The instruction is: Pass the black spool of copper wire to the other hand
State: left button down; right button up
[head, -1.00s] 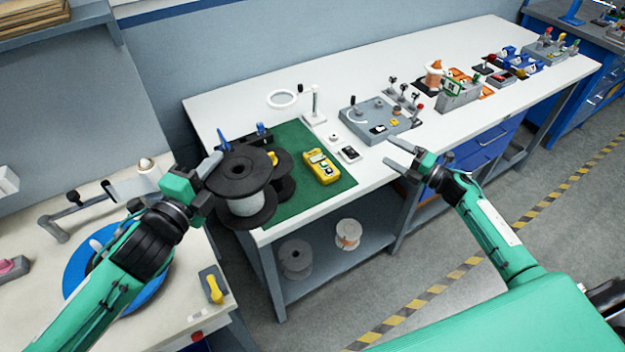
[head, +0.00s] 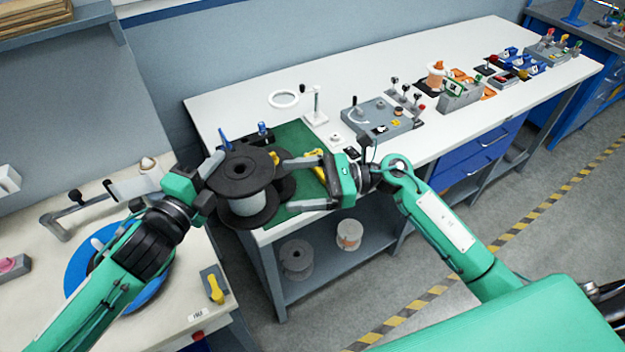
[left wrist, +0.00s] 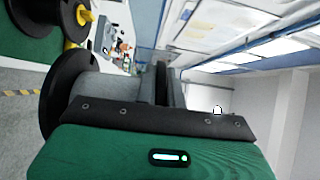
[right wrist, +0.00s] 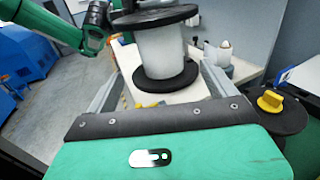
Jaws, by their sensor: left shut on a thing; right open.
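The held spool (head: 248,205) has black flanges and a pale grey-white winding; no copper colour shows on it. It hangs upright at the near left corner of the white bench. My left gripper (head: 214,165) is shut on it from the left. The spool also shows in the left wrist view (left wrist: 62,90). My right gripper (head: 288,184) is open, to the right of the spool, its fingers pointing at it. In the right wrist view the spool (right wrist: 162,52) stands ahead between the two open fingers; I cannot tell whether they touch it.
A second black spool with a yellow knob (right wrist: 270,101) is close behind, over the green mat (head: 292,135). A grey control box (head: 375,118) and a ring lamp (head: 284,98) stand on the bench. Two spools (head: 297,257) (head: 348,235) sit on the shelf below.

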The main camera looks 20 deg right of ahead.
aim_at(253, 187)
pick_arm(q)
jog(key=shift+r, duration=0.1)
pick_arm(e)
jog(key=a, duration=0.3)
jog(key=w+a, duration=0.1)
jog(key=a, duration=0.5)
jog(key=shift+w, duration=0.35)
jog(key=c, duration=1.5)
pick_arm(q)
jog(key=c, duration=1.4)
grip_release()
jog(key=shift+c, duration=0.2)
pick_arm(e)
jog(key=shift+r, duration=0.1)
jog(key=shift+c, duration=0.3)
pick_arm(q)
jog(key=shift+a, duration=0.1)
